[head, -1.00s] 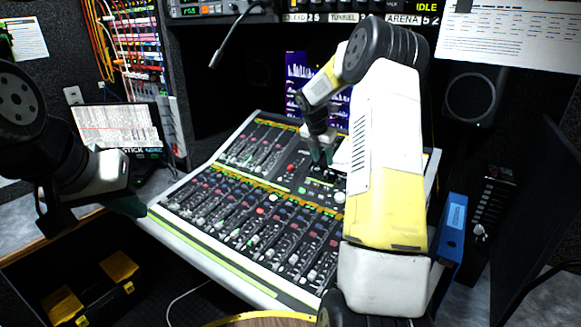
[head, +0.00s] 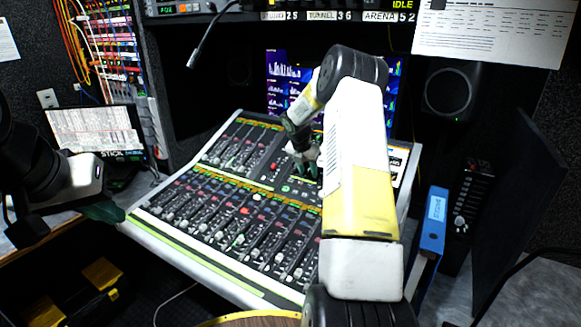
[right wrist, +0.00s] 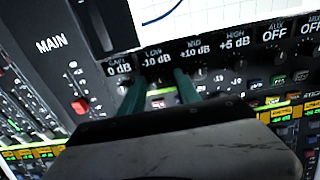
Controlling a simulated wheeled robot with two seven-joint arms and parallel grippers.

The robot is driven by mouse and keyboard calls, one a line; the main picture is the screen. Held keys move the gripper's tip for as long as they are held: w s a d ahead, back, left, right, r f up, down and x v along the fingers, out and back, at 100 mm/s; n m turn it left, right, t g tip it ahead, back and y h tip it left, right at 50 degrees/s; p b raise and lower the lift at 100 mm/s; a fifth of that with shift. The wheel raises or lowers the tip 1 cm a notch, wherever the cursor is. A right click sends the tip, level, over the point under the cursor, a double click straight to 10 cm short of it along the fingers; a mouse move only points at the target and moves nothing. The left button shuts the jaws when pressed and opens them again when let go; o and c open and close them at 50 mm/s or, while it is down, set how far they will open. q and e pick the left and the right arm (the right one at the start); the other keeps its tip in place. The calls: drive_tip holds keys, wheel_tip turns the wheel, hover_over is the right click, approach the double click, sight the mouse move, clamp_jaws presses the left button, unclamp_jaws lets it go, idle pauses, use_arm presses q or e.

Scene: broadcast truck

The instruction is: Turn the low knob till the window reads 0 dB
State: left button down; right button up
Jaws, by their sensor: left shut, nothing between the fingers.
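The low window (right wrist: 156,60) in the right wrist view reads -10 dB, between the gain window at 0 dB and the mid window at +10 dB. The low knob lies below its window, between my fingers, and I cannot make it out clearly. My right gripper (right wrist: 160,88) is open, its two green fingers standing apart on either side of that spot. Whether they touch the knob I cannot tell. In the head view the right gripper (head: 305,172) is down at the upper part of the mixing console (head: 190,258). My left gripper (head: 108,211) is shut and empty by the console's left corner.
A red-capped fader (right wrist: 80,106) by the MAIN label is left of the fingers. The mid knob (right wrist: 200,74) is close to the right finger. A screen stands above the windows. A blue binder (head: 432,222) and a speaker (head: 449,90) stand right of the console.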

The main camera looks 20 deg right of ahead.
clamp_jaws()
drive_tip(key=shift+m, duration=0.4)
drive_tip(key=m, duration=0.5)
drive_tip(key=shift+m, duration=0.4)
drive_tip(key=m, duration=0.5)
drive_tip(key=shift+s, duration=0.1)
drive_tip(key=shift+o, duration=0.7)
unclamp_jaws()
